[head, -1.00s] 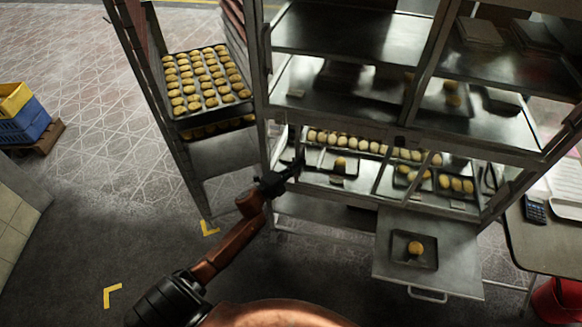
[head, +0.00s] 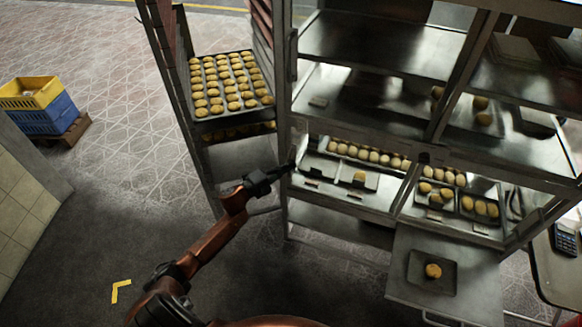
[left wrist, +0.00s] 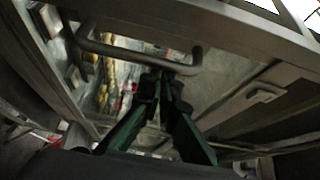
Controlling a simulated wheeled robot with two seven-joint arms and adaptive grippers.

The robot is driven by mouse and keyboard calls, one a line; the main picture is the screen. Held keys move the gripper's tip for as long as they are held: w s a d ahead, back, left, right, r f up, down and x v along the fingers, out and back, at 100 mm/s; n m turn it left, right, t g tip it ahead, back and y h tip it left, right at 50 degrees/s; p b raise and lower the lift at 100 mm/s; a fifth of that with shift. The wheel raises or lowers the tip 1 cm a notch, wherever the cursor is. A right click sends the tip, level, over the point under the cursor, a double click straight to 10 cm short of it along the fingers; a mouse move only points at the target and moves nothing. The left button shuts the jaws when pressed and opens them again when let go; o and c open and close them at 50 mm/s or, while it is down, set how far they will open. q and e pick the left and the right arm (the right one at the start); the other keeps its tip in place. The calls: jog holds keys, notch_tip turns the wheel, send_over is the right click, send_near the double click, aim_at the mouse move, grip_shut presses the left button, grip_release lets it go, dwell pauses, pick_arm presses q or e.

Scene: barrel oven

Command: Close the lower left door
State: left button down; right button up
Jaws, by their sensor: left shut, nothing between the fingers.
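The rack-like oven (head: 287,110) stands at the right in the head view. Its lower left compartment (head: 345,195) shows buns and trays inside; how far its door stands open I cannot tell. My left gripper (head: 284,171) is shut and empty at the left edge of that compartment. In the left wrist view its fingers (left wrist: 162,90) are together, just below a bent metal bar handle (left wrist: 135,52); I cannot tell whether they touch it. A second handle (left wrist: 265,93) shows at the right. My right gripper is not in view.
A trolley with a tray of buns (head: 200,111) stands just left of the oven. A flat panel (head: 405,285) with one bun tray sticks out at the lower right. Yellow and blue crates (head: 45,121) stand far left.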

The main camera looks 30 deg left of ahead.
pick_arm(q)
jog(key=shift+a+y, duration=0.3)
jog(key=shift+a, duration=0.1)
